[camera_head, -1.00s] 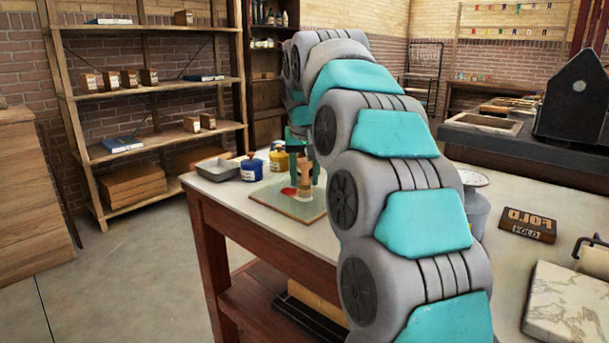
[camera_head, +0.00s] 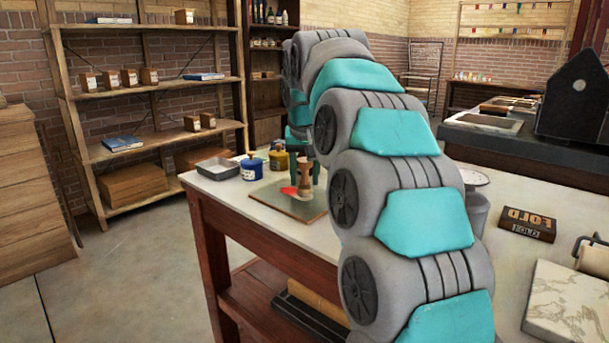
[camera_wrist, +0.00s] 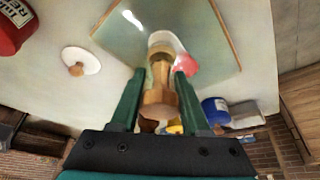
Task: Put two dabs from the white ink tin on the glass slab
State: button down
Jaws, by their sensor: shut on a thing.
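My gripper (camera_wrist: 158,98) has green fingers and is shut on a wooden-handled dabber (camera_wrist: 160,85). In the head view the dabber (camera_head: 304,180) stands about upright over the glass slab (camera_head: 270,200). The slab (camera_wrist: 215,35) has a wooden edge in the wrist view. A white patch (camera_wrist: 165,40) shows at the dabber's far end; I cannot tell whether it is the pad or ink. A red-pink patch (camera_wrist: 187,66) lies on the slab beside it. A white round lid with a brown knob (camera_wrist: 90,60) is left of the slab; I cannot tell whether it is the white tin.
A blue tin (camera_head: 251,169) and a yellow tin (camera_head: 279,160) stand behind the slab. A grey tray (camera_head: 218,168) is at the table's left corner. A red tin (camera_wrist: 12,25) shows in the wrist view. My arm hides much of the table.

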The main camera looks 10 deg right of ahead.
aim_at(304, 158)
jog(key=shift+r+p, duration=1.45)
jog(key=shift+r, duration=2)
